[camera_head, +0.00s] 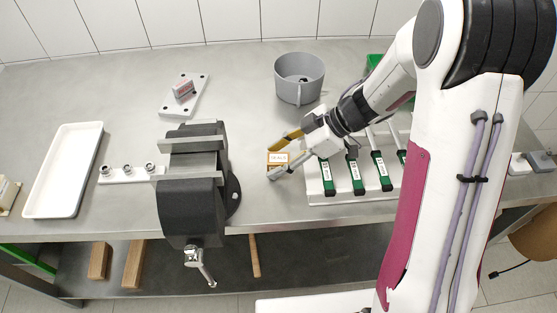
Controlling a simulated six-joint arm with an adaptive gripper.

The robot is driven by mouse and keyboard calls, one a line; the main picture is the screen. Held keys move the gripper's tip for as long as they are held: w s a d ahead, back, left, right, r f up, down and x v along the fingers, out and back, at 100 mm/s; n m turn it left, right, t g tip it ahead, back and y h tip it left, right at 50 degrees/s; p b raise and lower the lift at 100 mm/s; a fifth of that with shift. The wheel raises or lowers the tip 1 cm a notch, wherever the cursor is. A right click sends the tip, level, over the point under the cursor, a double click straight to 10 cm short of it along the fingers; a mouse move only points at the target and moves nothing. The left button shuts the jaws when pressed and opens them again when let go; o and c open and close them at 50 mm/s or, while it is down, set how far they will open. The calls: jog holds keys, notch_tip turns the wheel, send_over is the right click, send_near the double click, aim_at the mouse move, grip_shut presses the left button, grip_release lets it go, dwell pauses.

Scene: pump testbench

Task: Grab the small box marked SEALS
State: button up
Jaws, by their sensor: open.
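The small box marked SEALS (278,158) sits on the metal bench right of the vise. It is brown-orange with a white label on top. My gripper (273,164) is open, with one finger on the far side of the box and the other on its near side. In this view the fingertips overlap the box's edges. I cannot tell whether the fingers touch it.
A dark vise (190,205) stands left of the box. A grey round bin (299,80) is behind it. A white board with several green-handled tools (357,177) lies right. A white tray (63,170) is far left. Bare bench (245,120) lies between vise and bin.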

aim_at(278, 158)
jog(key=c, duration=1.2)
jog(key=shift+r, duration=0.15)
jog(key=shift+r, duration=4.9)
